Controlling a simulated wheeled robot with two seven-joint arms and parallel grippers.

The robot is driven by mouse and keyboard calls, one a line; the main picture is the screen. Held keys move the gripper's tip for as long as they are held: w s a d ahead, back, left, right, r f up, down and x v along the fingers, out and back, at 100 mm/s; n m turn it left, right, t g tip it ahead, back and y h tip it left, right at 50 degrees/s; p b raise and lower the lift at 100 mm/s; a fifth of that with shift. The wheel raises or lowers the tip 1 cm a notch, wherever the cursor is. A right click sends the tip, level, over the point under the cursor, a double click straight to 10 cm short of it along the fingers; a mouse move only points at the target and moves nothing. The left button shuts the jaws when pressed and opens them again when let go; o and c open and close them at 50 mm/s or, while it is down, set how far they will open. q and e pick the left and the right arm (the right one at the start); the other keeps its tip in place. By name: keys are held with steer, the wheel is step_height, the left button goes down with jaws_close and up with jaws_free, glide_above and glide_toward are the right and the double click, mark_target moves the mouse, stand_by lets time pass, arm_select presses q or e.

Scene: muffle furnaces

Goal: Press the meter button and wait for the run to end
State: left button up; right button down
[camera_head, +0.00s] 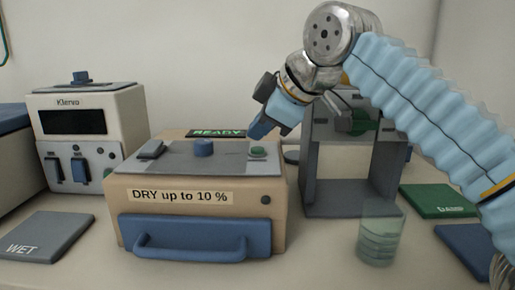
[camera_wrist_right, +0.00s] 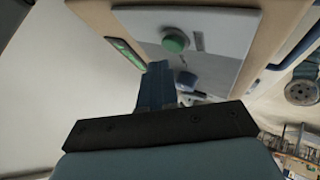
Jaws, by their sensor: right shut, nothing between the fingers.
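The tan meter (camera_head: 123,195) stands at the centre, with a "DRY up to 10 %" label, a blue front handle and a grey top plate. Its green button (camera_head: 258,152) is at the right of the plate; it also shows in the right wrist view (camera_wrist_right: 175,41). The meter's display (camera_head: 217,133) reads READY in green. My right gripper (camera_head: 258,132) is shut and empty, its blue fingertips pointing down just above and behind the button. In the right wrist view the fingertips (camera_wrist_right: 157,68) appear apart from the button. My left gripper is not in view.
A white Klervo unit (camera_head: 120,110) stands behind left. A grey stand (camera_head: 310,170) is right of the meter, with a clear beaker (camera_head: 381,235) in front. A grey WET mat (camera_head: 45,238), a green mat (camera_head: 440,198) and a blue mat (camera_head: 475,247) lie on the table.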

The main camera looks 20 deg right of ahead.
mark_target(260, 150)
steer(key=shift+f, duration=0.1)
steer(key=shift+f, duration=0.3)
steer(key=shift+f+b, duration=0.45)
steer(key=shift+b, duration=0.2)
stand_by(0.4)
steer(key=shift+r, duration=0.1)
steer(key=shift+r+p, duration=0.8)
steer(key=shift+p, duration=0.2)
step_height(260, 150, up, 5)
steer(key=p, duration=0.5)
stand_by(0.7)
